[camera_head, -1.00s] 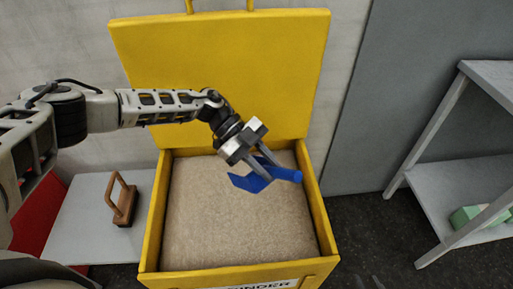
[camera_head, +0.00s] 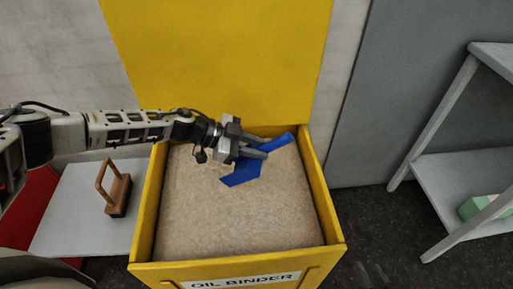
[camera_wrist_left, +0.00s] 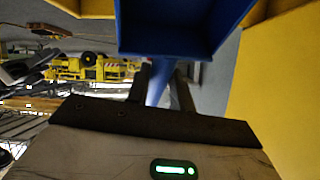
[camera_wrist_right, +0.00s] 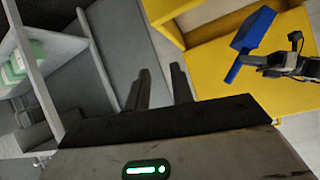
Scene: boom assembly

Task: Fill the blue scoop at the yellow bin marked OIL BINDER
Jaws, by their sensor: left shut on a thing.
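The yellow bin (camera_head: 328,228) marked OIL BINDER stands with its lid (camera_head: 215,60) up, filled with beige granules (camera_head: 240,220). My left gripper (camera_head: 255,152) is shut on the handle of the blue scoop (camera_head: 242,172), over the granules in the back half of the bin. In the left wrist view the scoop's bowl (camera_wrist_left: 185,25) fills the top, with blue inner walls and no granules visible there. Whether the scoop touches the granules is unclear. The scoop also shows in the right wrist view (camera_wrist_right: 252,30). My right gripper (camera_wrist_right: 162,90) is open and empty, away from the bin.
A grey shelf (camera_head: 460,175) holding a green item (camera_head: 480,207) stands at the right. Dark floor lies between bin and shelf.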

